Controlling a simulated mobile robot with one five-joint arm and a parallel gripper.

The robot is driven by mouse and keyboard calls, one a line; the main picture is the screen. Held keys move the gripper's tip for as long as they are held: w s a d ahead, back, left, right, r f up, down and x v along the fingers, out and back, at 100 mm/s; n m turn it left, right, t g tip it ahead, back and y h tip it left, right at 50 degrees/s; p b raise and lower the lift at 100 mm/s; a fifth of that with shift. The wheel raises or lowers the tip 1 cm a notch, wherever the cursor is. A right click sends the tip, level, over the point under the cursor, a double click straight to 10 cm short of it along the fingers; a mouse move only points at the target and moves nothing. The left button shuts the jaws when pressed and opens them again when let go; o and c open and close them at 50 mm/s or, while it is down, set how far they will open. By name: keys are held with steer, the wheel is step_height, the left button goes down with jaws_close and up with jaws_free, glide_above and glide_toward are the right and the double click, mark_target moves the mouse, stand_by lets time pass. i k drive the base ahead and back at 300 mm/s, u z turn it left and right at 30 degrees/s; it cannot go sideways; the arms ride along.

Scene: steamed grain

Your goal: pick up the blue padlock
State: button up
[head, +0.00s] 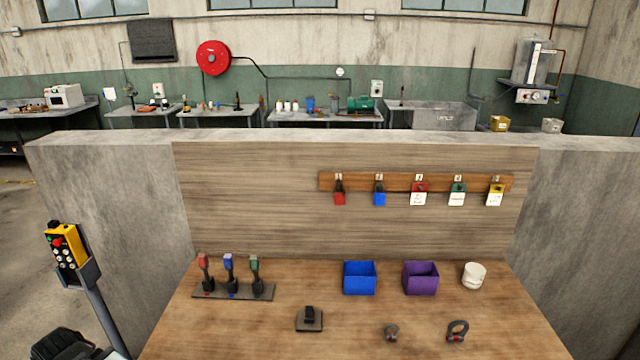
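The blue padlock (379,199) hangs from a hook on a wooden rail (399,183) fixed to the upright wood panel behind the table. It is second from the left in the row. A red padlock (339,198) hangs on its left. On its right hang a red padlock with a white tag (419,187), a green one with a white tag (458,187) and a yellow one with a tag (495,186). I cannot make out my gripper in the head view.
On the wooden table (260,330) stand a blue bin (360,278), a purple bin (421,278), a white cup (474,275), three levers on a plate (233,292), a small dark block (309,319) and two shackle-like parts (457,330). A yellow control box (68,247) stands left.

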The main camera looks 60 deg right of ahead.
mark_target(379, 197)
steer(key=z, duration=1.9)
steer(key=k, duration=1.15)
steer(key=u, duration=0.5)
steer(key=i, duration=0.95)
steer(key=z, duration=0.05)
